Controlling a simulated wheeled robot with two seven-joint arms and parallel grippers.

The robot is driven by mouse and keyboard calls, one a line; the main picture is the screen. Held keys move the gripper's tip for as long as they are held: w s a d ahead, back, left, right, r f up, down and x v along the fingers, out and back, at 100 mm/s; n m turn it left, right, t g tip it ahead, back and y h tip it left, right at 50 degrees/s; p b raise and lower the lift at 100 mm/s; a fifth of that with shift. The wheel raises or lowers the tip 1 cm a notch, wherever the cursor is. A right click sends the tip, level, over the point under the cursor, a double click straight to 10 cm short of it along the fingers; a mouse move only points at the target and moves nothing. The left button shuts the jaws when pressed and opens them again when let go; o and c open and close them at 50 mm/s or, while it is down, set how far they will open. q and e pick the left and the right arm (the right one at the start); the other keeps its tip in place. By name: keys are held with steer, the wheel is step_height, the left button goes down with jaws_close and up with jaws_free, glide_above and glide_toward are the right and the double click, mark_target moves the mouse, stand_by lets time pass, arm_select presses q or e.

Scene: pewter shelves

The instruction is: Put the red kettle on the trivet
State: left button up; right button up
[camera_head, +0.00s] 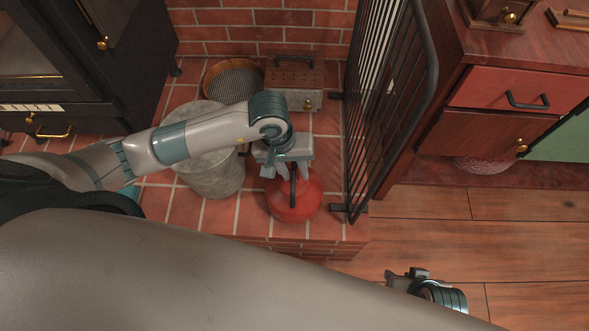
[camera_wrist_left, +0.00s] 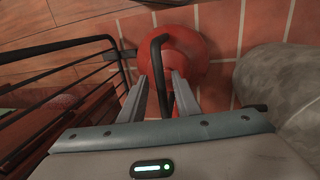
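The red kettle (camera_head: 296,203) stands on the brick hearth (camera_head: 215,216), near its front edge, with its dark handle upright. My left gripper (camera_head: 287,172) is directly above the kettle, pointing down. In the left wrist view, the fingers of the left gripper (camera_wrist_left: 161,80) are apart, one on each side of the kettle handle (camera_wrist_left: 158,62), with gaps visible; the kettle body (camera_wrist_left: 183,44) lies beyond them. My right gripper (camera_head: 405,277) shows only partly, low over the wooden floor, and its fingers are unclear. I cannot identify a trivet in either view.
A grey bucket (camera_head: 212,165) stands close left of the kettle. A black fire screen (camera_head: 372,110) stands close on its right. Behind are a round mesh-bottomed pan (camera_head: 232,82) and a wooden-topped box (camera_head: 294,78). A red-drawer cabinet (camera_head: 485,95) is further right; the wooden floor (camera_head: 440,212) is open.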

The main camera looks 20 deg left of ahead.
arm_select(q)
step_height(320, 180, up, 12)
steer(key=a, duration=0.2)
steer(key=shift+s+a+f, duration=0.15)
steer(key=shift+s+f, duration=0.1)
steer(key=shift+s, duration=0.05)
stand_by(0.5)
